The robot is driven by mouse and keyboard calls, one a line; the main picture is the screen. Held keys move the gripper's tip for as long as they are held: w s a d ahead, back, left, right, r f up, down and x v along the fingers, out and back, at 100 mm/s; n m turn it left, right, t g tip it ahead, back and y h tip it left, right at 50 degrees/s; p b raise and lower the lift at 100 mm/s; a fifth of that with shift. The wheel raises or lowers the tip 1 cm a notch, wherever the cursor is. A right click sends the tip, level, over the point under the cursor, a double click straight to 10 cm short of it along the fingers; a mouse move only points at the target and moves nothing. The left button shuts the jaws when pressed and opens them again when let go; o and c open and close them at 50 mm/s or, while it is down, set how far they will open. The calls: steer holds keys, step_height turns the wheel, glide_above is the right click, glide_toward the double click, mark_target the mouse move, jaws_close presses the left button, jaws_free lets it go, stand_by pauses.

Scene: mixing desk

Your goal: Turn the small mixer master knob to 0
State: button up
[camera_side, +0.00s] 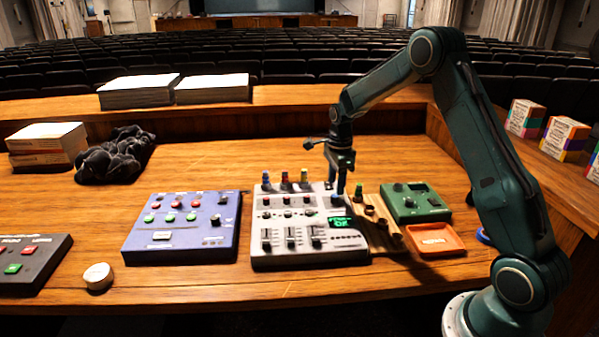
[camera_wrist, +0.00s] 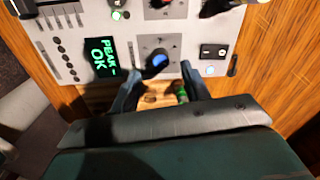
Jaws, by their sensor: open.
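The small mixer (camera_side: 283,257) is a pale grey panel in the middle of the desk, with knobs, sliders and a green display (camera_side: 340,222). In the wrist view its panel (camera_wrist: 205,25) fills the top, with the display (camera_wrist: 100,57) reading "PEAK - OK". A dark knob with a blue cap (camera_wrist: 159,61), apparently the master knob, sits on a dark square plate with dial marks. My gripper (camera_wrist: 159,70) is open, its two fingertips to either side of this knob with gaps visible. In the side view my gripper (camera_side: 339,188) points down over the mixer's right side, partly hiding the knob.
A blue box with knobs (camera_side: 180,248) stands left of the mixer. A wooden rack with small knobs (camera_side: 375,222), a green box (camera_side: 415,202) and an orange tray (camera_side: 436,238) stand right. A switch (camera_wrist: 212,51) lies beside the blue-capped knob.

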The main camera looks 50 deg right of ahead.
mark_target(335, 196)
steer(key=shift+f, duration=2.25)
steer(key=c, duration=1)
